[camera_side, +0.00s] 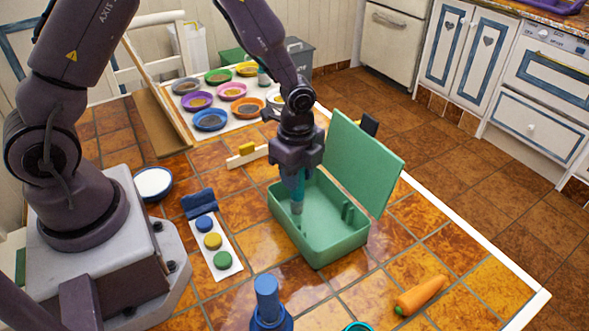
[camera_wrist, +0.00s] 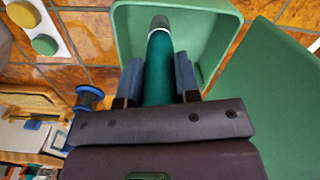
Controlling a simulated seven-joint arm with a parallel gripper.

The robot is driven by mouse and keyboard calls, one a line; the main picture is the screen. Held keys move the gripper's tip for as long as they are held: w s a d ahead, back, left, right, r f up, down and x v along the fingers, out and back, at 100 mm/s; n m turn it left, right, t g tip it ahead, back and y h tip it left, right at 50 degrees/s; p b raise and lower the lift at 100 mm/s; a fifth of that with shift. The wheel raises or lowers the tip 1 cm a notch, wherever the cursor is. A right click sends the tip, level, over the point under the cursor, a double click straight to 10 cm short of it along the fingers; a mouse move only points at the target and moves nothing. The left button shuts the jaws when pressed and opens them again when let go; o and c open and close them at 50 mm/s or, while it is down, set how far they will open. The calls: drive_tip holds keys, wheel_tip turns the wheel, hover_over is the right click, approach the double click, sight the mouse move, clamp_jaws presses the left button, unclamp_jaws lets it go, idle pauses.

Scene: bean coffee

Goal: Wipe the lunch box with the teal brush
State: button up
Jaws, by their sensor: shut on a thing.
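The green lunch box (camera_side: 318,250) stands open on the tiled table, its lid (camera_side: 362,160) raised at the right. My gripper (camera_side: 300,172) points down over the box and is shut on the teal brush (camera_side: 298,190). The brush tip reaches down inside the box; whether it touches the floor of the box I cannot tell. In the wrist view the brush (camera_wrist: 158,70) sits between the two blue fingers (camera_wrist: 160,82), with its dark tip over the lunch box interior (camera_wrist: 190,22).
A strip with blue, yellow and green discs (camera_side: 213,241) lies left of the box. A carrot (camera_side: 421,295) and a blue bottle-like object (camera_side: 268,300) are in front. Several coloured bowls (camera_side: 210,121) stand at the back. A white dish (camera_side: 153,184) is near my base.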

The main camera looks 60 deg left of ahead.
drive_tip(key=shift+r, duration=3)
drive_tip(key=shift+r, duration=0.1)
drive_tip(key=shift+r, duration=1.4)
